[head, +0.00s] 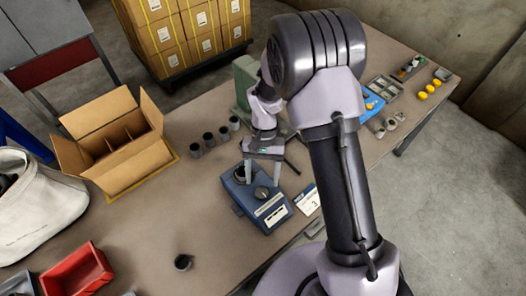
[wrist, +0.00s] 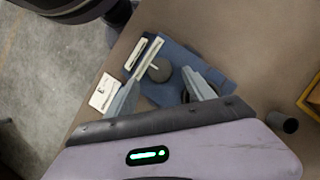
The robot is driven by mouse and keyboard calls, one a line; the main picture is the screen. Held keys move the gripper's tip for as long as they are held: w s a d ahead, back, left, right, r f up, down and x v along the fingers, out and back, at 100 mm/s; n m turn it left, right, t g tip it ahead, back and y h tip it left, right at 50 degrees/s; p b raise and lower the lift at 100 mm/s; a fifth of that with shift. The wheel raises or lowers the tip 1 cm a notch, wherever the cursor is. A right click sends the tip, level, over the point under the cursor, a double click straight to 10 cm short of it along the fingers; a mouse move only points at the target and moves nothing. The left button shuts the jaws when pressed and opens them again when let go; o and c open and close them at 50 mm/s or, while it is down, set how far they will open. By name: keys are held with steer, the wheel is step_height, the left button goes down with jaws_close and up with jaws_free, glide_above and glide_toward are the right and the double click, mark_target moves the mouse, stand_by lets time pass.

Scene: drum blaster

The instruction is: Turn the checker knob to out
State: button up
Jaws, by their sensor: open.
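The checker is a blue box (head: 246,204) on the table, below my gripper (head: 262,177) in the head view. Its dark round knob (head: 262,192) sits on top, beside a white label strip (head: 270,207). In the wrist view the knob (wrist: 161,72) shows a pale pointer mark on its left side, and the blue box (wrist: 183,55) surrounds it. My gripper (wrist: 160,82) is open, with one finger on each side of the knob in that view. I cannot tell whether the fingers touch it. The knob's markings are too small to read.
A white card (head: 307,200) lies right of the checker. Several dark cups (head: 208,139) stand behind it to the left, near an open cardboard box (head: 113,150). A lone cup (head: 183,262) stands front left. A red bin (head: 78,272) is farther left.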

steer(key=a+p+v, duration=0.1)
steer(key=p+v, duration=0.1)
steer(key=v, duration=1)
steer(key=shift+d+r+p, duration=0.35)
steer(key=shift+d+p, duration=0.05)
steer(key=shift+d, duration=0.15)
steer(key=s+d+r+m+t+y+b, duration=0.1)
steer(key=s+r+t+b, duration=0.15)
steer(key=r, duration=0.25)
steer(key=s+d+r+t+b, duration=0.2)
steer(key=s+r+b, duration=0.1)
steer(key=r, duration=0.2)
steer(key=s+d+r+m+t+b, duration=0.1)
steer(key=s+t+b, duration=0.3)
steer(key=s, duration=0.9)
steer(key=shift+d+r+t+b, duration=0.35)
steer(key=shift+d+t, duration=0.4)
steer(key=shift+t, duration=0.2)
